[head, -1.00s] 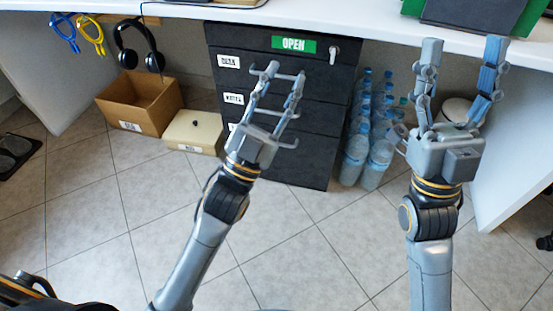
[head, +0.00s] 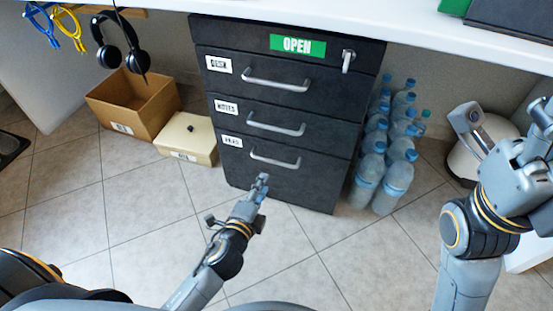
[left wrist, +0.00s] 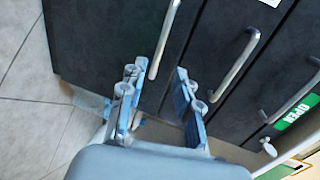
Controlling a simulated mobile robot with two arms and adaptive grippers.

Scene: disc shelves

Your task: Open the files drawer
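A dark cabinet (head: 290,95) under the desk has three shut drawers, each with a silver bar handle and a white label at its left. The labels are small; the lowest (head: 231,141) seems to read "FILES", the middle one (head: 227,107) "NOTES". The lowest handle (head: 274,157) also shows in the left wrist view (left wrist: 165,40). My left gripper (head: 262,184) is just below and in front of that handle. In the left wrist view its fingers (left wrist: 158,75) are apart and empty, with the handle's end between them in the picture. My right gripper (head: 507,112) is open and empty at the right.
A green "OPEN" sign (head: 297,45) and a key-like silver piece (head: 348,61) are on the cabinet's top panel. Several water bottles (head: 393,185) stand right of it. An open cardboard box (head: 140,105) and a lidded box (head: 187,138) stand left. Floor in front is clear.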

